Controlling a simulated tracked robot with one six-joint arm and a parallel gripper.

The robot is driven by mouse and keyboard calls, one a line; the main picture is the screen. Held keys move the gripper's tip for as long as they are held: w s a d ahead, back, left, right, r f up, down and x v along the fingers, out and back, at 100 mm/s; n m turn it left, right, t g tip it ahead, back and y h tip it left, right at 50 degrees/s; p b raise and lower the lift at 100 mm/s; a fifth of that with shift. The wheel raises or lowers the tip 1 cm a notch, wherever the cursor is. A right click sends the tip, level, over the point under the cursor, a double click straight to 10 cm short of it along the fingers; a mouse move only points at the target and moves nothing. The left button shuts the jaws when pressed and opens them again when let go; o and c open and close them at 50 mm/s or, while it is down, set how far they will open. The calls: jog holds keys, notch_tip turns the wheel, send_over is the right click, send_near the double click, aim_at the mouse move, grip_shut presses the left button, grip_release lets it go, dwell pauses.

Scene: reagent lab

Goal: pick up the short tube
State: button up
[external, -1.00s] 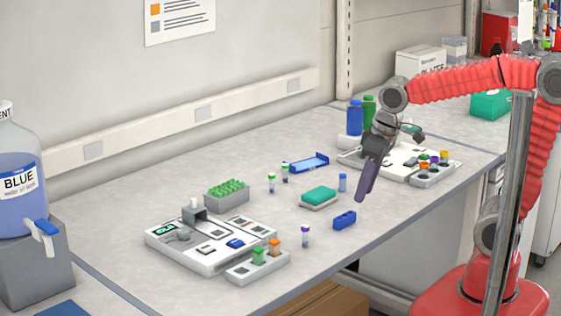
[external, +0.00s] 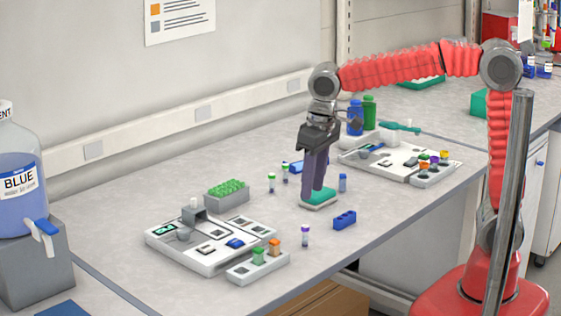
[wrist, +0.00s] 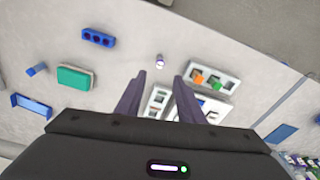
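I cannot tell for certain which tube is the short one. A small clear tube with a purple cap (external: 305,236) stands alone near the front edge. In the wrist view that tube (wrist: 159,61) is just beyond the fingertips, in line with the gap between them. Two more small tubes, one with a green cap (external: 271,183) and one with a dark and green top (external: 285,172), stand farther back. A small blue tube (external: 342,184) stands right of the green block. My gripper (external: 312,190) is open and empty above the bench; its parted fingers show in the wrist view (wrist: 157,88).
A green block (external: 318,198) on a pale base and a blue holed rack (external: 344,220) are close by. A grey rack (external: 228,202) and a white device (external: 205,257) with a tube holder (external: 258,268) lie left. Another white device (external: 385,165) stands behind right.

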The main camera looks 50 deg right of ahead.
aim_at(306, 226)
jog(key=shift+f, duration=0.1)
jog(key=f, duration=0.5)
jog(key=w+f, duration=0.1)
jog(key=f, duration=0.2)
jog(key=shift+a+f, duration=0.1)
jog(key=shift+f, duration=0.1)
jog(key=shift+f, duration=0.1)
jog(key=shift+w+a+f, duration=0.1)
jog(key=shift+w+f, duration=0.1)
jog(key=shift+f, duration=1.05)
jog(key=shift+w+f, duration=0.15)
jog(key=shift+f, duration=1.05)
jog(key=shift+c, duration=0.7)
grip_shut()
